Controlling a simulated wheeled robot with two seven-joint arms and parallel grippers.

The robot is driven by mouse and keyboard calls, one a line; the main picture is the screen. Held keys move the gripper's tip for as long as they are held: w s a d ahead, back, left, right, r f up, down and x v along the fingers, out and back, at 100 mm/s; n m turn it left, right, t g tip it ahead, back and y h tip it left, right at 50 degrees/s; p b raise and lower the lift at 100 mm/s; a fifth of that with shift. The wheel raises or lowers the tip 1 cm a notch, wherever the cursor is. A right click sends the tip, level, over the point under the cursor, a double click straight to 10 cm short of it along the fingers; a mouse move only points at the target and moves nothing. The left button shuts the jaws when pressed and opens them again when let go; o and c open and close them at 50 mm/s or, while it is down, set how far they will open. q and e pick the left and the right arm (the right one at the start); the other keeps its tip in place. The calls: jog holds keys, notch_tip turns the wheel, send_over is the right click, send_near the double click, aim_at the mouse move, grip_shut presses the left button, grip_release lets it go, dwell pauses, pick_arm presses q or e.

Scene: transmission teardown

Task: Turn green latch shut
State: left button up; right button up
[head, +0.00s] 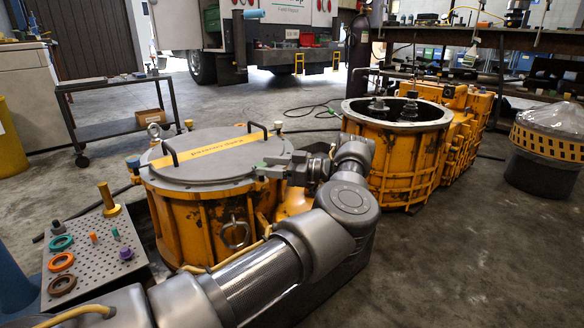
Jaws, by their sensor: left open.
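The orange housing (190,225) in the middle has a round grey lid (215,170) on it, with a yellow labelled strip and two black handles. A small green piece (261,165), which looks like the green latch, shows at the lid's right edge, directly at my gripper's tips. My left gripper (268,170) reaches in from the right of the lid, pointing left, and is open. I cannot tell whether its fingers touch the latch, and the gripper hides part of that rim. The latch's angle is too small to read. My right gripper is not in view.
A second, uncovered orange housing (395,150) stands behind right. A perforated tray (95,245) with coloured rings and pegs is at the lower left. Floor at lower right is clear.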

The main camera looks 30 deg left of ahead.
pick_arm(q)
jog(key=p+v, duration=0.2)
jog(key=v, duration=0.4)
jog(key=shift+d, duration=0.2)
jog(key=shift+w, duration=0.1)
